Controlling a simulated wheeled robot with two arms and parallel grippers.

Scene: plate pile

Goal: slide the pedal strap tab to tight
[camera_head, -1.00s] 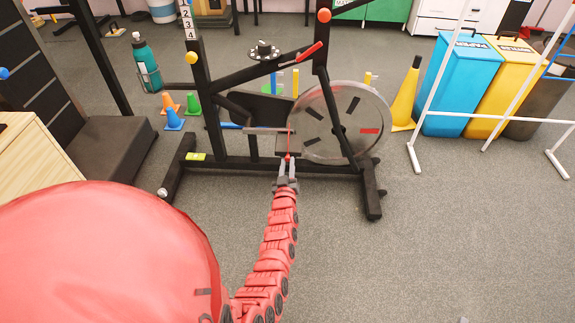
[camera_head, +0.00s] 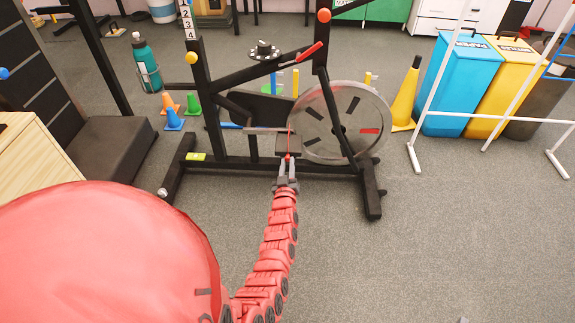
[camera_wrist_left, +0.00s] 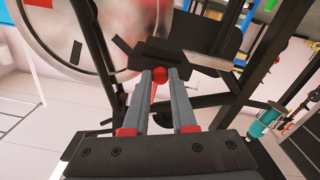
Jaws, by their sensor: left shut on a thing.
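The exercise bike's dark pedal (camera_head: 288,146) sits beside the flywheel in the head view. A thin red strap (camera_head: 289,138) runs over it, with a small red tab at its near end (camera_head: 287,156). My left gripper (camera_head: 287,165) reaches up from below and is shut on the red tab. In the left wrist view the round red tab (camera_wrist_left: 158,73) shows between the fingertips (camera_wrist_left: 160,80), just in front of the dark pedal (camera_wrist_left: 160,55). The fingers hide part of the strap. My right gripper is not in view.
The metal flywheel (camera_head: 355,98) is right of the pedal, and the black bike frame (camera_head: 236,163) surrounds the spot. Small cones (camera_head: 173,121) stand to the left. Blue and yellow bins (camera_head: 461,85) stand behind a white rail on the right. The near floor is clear.

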